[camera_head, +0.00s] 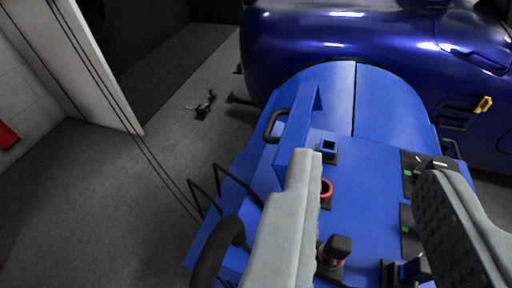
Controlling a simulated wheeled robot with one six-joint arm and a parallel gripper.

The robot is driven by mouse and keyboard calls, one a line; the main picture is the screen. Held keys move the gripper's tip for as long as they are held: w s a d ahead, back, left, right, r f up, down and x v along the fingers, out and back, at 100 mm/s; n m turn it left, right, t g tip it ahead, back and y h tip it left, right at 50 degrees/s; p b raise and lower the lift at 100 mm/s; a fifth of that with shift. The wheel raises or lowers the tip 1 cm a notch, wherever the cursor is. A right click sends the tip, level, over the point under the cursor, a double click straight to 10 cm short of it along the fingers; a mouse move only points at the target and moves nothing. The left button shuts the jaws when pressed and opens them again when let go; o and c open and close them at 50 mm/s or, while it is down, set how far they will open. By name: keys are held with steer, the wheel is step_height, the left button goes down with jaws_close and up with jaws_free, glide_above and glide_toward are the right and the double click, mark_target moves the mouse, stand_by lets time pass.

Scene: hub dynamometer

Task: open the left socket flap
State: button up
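My gripper (368,175) is open and empty, its two grey fingers spread over the top of a blue machine (365,210). The fingers hide parts of the machine top.
Black plates with green marks (408,173) lie near the right finger. An upright blue plate (297,130) has a black handle (271,126).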

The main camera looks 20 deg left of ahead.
steer(key=w+a+f+n+g+h, duration=0.2)
steer(key=w+a+f+g, duration=0.4)
steer(key=w+f, duration=0.25)
steer(key=g+h, duration=0.4)
steer(key=h, duration=0.4)
glide_toward(286, 134)
steer(key=a+f, duration=0.4)
steer(key=a+h, duration=0.5)
steer(key=a, duration=0.4)
steer(key=shift+t, duration=0.4)
steer(key=x, duration=1.7)
steer(key=shift+w+a+f, duration=0.1)
steer(key=shift+w+f, duration=0.25)
jaws_close()
